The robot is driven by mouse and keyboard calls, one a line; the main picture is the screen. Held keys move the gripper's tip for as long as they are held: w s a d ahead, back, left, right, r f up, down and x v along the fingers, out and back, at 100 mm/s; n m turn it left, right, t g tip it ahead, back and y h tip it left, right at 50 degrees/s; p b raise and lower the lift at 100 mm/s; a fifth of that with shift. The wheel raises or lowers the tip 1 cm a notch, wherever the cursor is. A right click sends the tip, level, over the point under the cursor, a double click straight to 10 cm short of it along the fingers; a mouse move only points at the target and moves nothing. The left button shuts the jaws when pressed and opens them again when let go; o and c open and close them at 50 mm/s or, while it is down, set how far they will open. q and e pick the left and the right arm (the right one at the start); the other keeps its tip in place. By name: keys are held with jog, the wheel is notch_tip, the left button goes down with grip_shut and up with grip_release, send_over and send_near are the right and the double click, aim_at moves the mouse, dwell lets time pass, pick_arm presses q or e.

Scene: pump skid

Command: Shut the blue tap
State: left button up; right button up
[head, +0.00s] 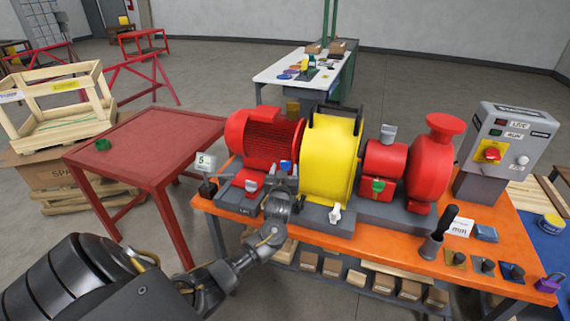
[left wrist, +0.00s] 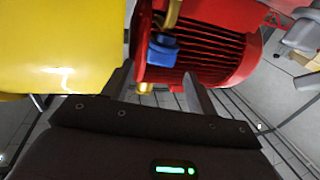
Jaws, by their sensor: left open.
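The blue tap (head: 286,165) is a small blue handle in front of the red motor (head: 268,140), left of the yellow guard (head: 330,155). In the left wrist view the blue tap (left wrist: 163,50) sits on a brass pipe (left wrist: 172,14), against the red motor's ribs. My left gripper (head: 284,180) is just in front of and below the tap in the head view. Its two fingers (left wrist: 160,82) are open and apart, with the tap beyond and between their tips. I cannot tell whether a finger touches it. My right gripper is not in view.
A green handle (head: 378,185) and a white handle (head: 335,213) are further right on the orange bench (head: 400,258). A "5" tag (head: 205,161) stands left of the gripper. The grey control box (head: 505,145) is at the right. The red table (head: 150,140) is mostly clear.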

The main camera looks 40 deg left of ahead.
aim_at(286, 166)
pick_arm(q)
jog(key=shift+x, duration=1.3)
